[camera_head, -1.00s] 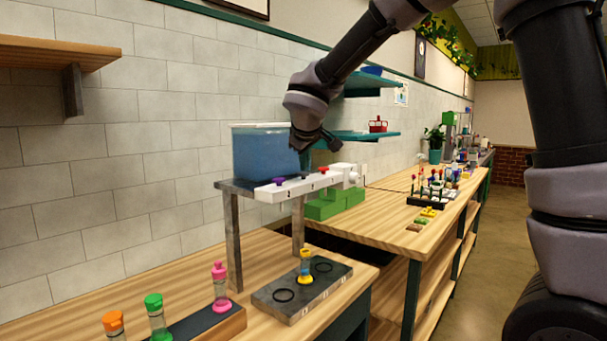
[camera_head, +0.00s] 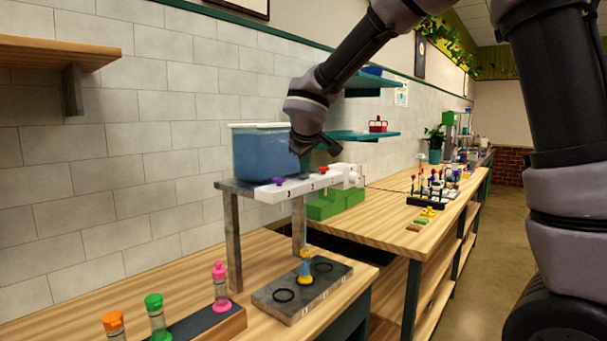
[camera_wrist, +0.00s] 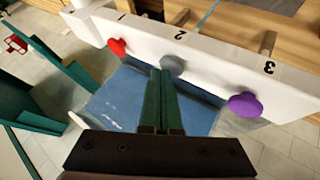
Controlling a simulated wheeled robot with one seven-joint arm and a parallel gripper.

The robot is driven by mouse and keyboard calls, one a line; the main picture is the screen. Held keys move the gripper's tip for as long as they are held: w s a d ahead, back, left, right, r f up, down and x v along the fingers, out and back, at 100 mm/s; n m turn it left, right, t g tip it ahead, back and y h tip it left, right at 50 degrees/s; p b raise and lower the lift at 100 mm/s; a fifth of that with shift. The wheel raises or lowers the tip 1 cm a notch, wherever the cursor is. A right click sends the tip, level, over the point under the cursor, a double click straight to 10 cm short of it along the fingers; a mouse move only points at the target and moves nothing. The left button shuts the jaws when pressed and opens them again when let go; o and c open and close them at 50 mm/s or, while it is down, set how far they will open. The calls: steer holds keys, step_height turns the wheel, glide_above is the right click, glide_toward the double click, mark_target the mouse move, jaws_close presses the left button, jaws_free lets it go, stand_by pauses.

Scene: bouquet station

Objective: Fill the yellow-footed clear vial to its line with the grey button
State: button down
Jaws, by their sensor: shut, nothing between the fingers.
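The yellow-footed clear vial (camera_head: 305,268) stands upright on the middle ring of the dark base plate (camera_head: 331,281). A thin blue stream falls into it from the white dispenser bar (camera_head: 300,186), and its inside looks bluish. Its line and exact level are too small to read. In the wrist view, the grey button (camera_wrist: 172,65) sits at number 2 on the bar, between the red button (camera_wrist: 117,46) and the purple button (camera_wrist: 245,104). My gripper (camera_wrist: 163,74) is shut and empty, its fingertips at the grey button, seemingly touching it. The head view does not show this contact clearly.
A tank of blue liquid (camera_head: 262,153) stands behind the bar on a metal stand (camera_head: 233,240). Pink (camera_head: 220,290), green (camera_head: 156,318) and orange-topped (camera_head: 114,325) vials stand at front left. A teal shelf (camera_head: 365,136) is on the wall behind my gripper.

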mark_target(305, 176)
steer(key=shift+r, duration=0.95)
steer(key=shift+r, duration=2.55)
stand_by(1.4)
steer(key=shift+r, duration=1.85)
